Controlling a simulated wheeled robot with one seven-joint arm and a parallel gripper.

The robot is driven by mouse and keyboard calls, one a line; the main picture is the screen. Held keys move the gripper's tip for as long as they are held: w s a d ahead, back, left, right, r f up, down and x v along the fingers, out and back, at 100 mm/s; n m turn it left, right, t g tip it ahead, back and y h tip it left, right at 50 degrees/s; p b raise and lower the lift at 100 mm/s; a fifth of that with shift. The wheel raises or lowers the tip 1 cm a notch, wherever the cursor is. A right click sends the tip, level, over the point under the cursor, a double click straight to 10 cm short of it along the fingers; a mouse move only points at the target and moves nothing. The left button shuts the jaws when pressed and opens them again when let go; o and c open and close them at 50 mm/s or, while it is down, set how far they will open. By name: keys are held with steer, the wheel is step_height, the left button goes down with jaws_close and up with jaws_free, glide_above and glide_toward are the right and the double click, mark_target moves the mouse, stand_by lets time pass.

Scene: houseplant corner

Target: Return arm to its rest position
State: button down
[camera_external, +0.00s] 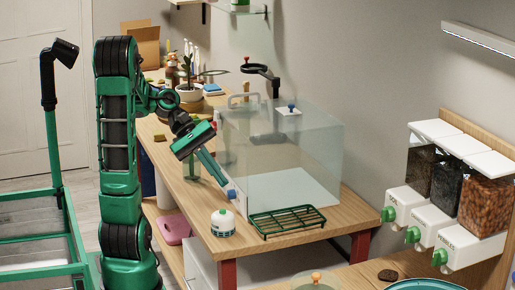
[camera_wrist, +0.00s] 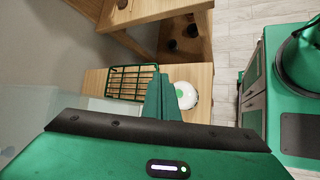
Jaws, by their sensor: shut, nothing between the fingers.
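My arm stands at the left in the external view, its upper part bent over toward the table. My gripper (camera_external: 222,181) points down and to the right, in front of the clear box (camera_external: 290,140) on the wooden table (camera_external: 240,248). Its fingers are together with nothing visible between them. In the wrist view the closed fingers of my gripper (camera_wrist: 158,84) reach out between the green wire rack (camera_wrist: 125,82) and a round white container (camera_wrist: 186,95). I cannot tell whether the fingers touch the clear box.
The white container (camera_external: 223,222) and green rack (camera_external: 287,221) stand at the table's front. A potted plant (camera_external: 190,92) and cardboard box (camera_external: 141,45) are at the back. Dispensers (camera_external: 432,215) hang on the right wall. A green-framed cart (camera_external: 70,215) stands at the left.

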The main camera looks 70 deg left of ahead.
steer(key=s+d+f+m+g+y, duration=0.2)
steer(key=s+d+f+m+g, duration=0.1)
steer(key=d+m, duration=0.55)
steer(key=s+d+f+m+g+y, duration=0.2)
steer(key=s+d+m+g, duration=0.3)
steer(key=d, duration=0.7)
steer(key=s+d+f+m+t+y, duration=0.1)
steer(key=s+d+m+t+y, duration=0.1)
steer(key=s+m, duration=0.4)
steer(key=shift+d+f+m+t+y, duration=0.3)
steer(key=shift+m+y, duration=0.5)
steer(key=shift+m, duration=0.65)
steer(key=shift+r, duration=0.1)
steer(key=shift+w+f, duration=0.25)
steer(key=shift+w, duration=0.35)
